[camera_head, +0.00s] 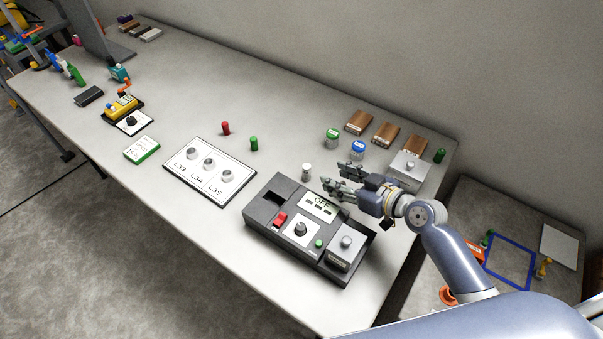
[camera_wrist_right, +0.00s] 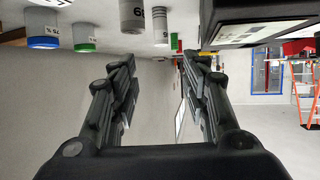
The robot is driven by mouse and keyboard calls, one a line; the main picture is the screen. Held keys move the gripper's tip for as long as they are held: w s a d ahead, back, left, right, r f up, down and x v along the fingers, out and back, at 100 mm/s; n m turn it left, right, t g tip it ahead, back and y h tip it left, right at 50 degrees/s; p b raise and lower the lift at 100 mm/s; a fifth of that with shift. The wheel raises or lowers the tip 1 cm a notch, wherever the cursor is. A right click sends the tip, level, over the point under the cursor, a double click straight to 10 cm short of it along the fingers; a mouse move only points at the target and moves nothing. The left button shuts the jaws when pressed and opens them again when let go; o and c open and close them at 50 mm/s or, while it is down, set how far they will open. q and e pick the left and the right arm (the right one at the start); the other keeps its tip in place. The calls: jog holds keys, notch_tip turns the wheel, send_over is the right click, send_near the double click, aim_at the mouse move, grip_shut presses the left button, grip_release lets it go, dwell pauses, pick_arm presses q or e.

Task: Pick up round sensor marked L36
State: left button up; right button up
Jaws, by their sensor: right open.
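A small white round cylinder (camera_head: 307,170) stands upright on the table behind the dark console. Its marking is too small to read in the head view. In the wrist view, which looks upside down, a grey-white cylinder (camera_wrist_right: 132,15) with partly visible digits hangs at the top, left of centre; I cannot read the full label. My right gripper (camera_head: 332,176) is open and empty, just right of the white cylinder and apart from it, fingers pointing toward it. In the wrist view the open fingers (camera_wrist_right: 157,62) have clear space between them. My left gripper is out of view.
The dark console (camera_head: 262,213) is close in front of the gripper. A green-lidded jar (camera_head: 332,135) and a blue-lidded jar (camera_head: 358,148) stand behind. A white plate (camera_head: 178,171) marked L33, L34, L35 holds round sensors. Red (camera_head: 225,128) and green (camera_head: 253,143) cylinders stand left.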

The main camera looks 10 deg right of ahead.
aim_at(309, 168)
jog(key=x, duration=0.4)
jog(key=shift+r+p, duration=0.1)
jog(key=shift+p, duration=0.25)
jog(key=shift+w+a+f, duration=0.25)
jog(key=shift+w+a, duration=0.05)
jog(key=shift+w, duration=0.1)
jog(key=shift+w+a+f, duration=0.25)
jog(key=shift+w, duration=0.05)
jog(key=shift+f+p+x, duration=0.25)
jog(key=shift+p+x, duration=0.2)
jog(key=shift+x, duration=1.65)
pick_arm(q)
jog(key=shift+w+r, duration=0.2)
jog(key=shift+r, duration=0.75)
pick_arm(e)
jog(key=shift+s, duration=0.15)
jog(key=c, duration=1)
